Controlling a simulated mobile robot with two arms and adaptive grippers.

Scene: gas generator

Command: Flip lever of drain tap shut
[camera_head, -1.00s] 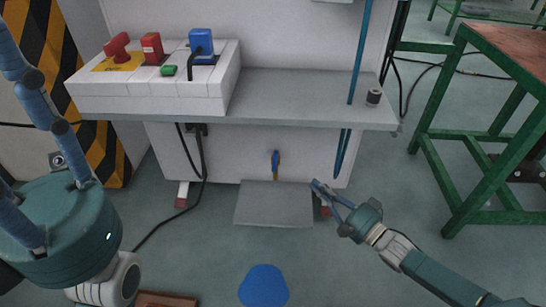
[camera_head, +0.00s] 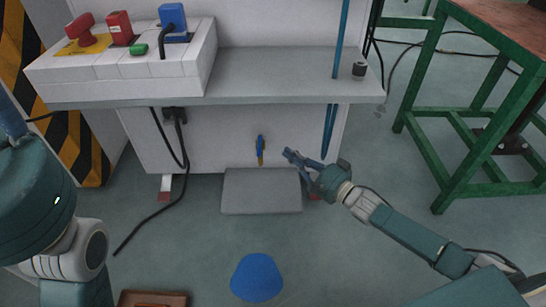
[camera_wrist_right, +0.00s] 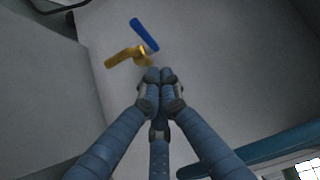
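The drain tap has a brass body (camera_wrist_right: 124,57) and a blue lever (camera_wrist_right: 144,34), seen in the right wrist view just ahead of the fingertips. In the head view the tap (camera_head: 261,150) is small on the white lower panel, under the grey shelf. My right gripper (camera_head: 287,152) is to the right of the tap and apart from it. In the right wrist view the fingertips of my right gripper (camera_wrist_right: 160,74) are together, with nothing between them. The left arm shows only in part at the left edge; its gripper is out of view.
The grey shelf (camera_head: 270,80) juts out above the tap. A grey plate (camera_head: 262,192) lies below it. A blue hose (camera_head: 329,130) hangs right of the gripper. A green-framed table (camera_head: 480,150) stands at right. A blue object (camera_head: 257,278) is on the floor.

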